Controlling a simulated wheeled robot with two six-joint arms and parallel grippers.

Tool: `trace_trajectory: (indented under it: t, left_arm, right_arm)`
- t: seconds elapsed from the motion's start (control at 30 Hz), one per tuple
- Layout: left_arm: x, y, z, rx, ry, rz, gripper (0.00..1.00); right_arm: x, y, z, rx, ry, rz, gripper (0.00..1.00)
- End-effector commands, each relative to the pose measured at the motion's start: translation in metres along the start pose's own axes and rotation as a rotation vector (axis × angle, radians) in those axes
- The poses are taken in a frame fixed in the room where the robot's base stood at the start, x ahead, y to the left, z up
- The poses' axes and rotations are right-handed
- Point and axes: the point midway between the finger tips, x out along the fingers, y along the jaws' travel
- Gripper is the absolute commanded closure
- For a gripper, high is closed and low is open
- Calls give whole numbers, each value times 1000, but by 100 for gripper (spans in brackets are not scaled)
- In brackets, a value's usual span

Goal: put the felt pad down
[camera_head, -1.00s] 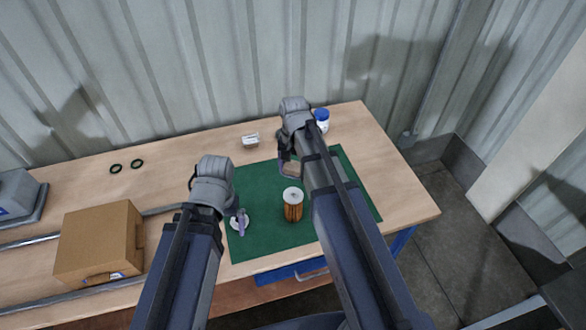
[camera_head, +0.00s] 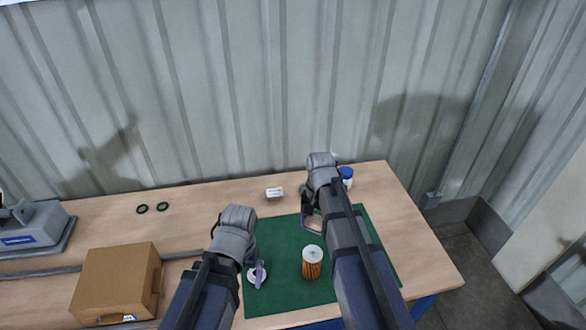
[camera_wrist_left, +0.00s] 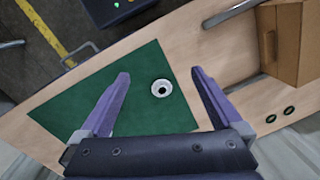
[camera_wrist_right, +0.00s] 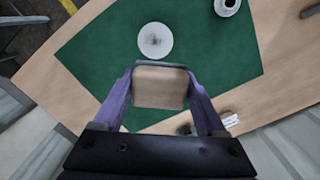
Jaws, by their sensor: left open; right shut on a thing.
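My right gripper (camera_wrist_right: 160,92) is shut on the felt pad (camera_wrist_right: 159,87), a tan square with a grey edge held between its purple fingers. In the head view the pad is partly hidden by my right arm, above the far part of the green mat (camera_head: 285,240). A pleated orange-brown filter cartridge (camera_head: 312,264) with a white top stands upright on the mat, apart from the pad. My left gripper (camera_wrist_left: 158,82) is open and empty above the mat's left part, with a white round cap with a dark centre (camera_wrist_left: 161,88) below and between its fingers.
A cardboard box (camera_head: 118,285) stands at the left, with two black rings (camera_head: 152,207) behind it. A small white box (camera_head: 275,192) and a blue-lidded jar (camera_head: 346,174) stand near the back edge. Some mat around the cartridge is bare.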

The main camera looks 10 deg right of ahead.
Motion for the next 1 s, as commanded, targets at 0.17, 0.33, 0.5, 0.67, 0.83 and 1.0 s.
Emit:
trace_trajectory:
  t: [0.17,0.33,0.5,0.67,0.83,1.0]
  left_arm:
    - [29,3,-2,0,0,0,0]
    - [48,4,-3,1,0,0,0]
    - [45,4,-3,1,0,0,0]
    - [45,4,-3,1,0,0,0]
    - [45,4,-3,1,0,0,1]
    - [45,4,-3,1,0,0,20]
  right_arm:
    - [29,0,-2,0,0,0,100]
    - [48,0,-2,0,0,0,100]
    - [45,0,-2,0,0,0,100]
    - [45,0,-2,0,0,0,100]
    - [45,0,-2,0,0,0,100]
    - [45,0,-2,0,0,0,100]
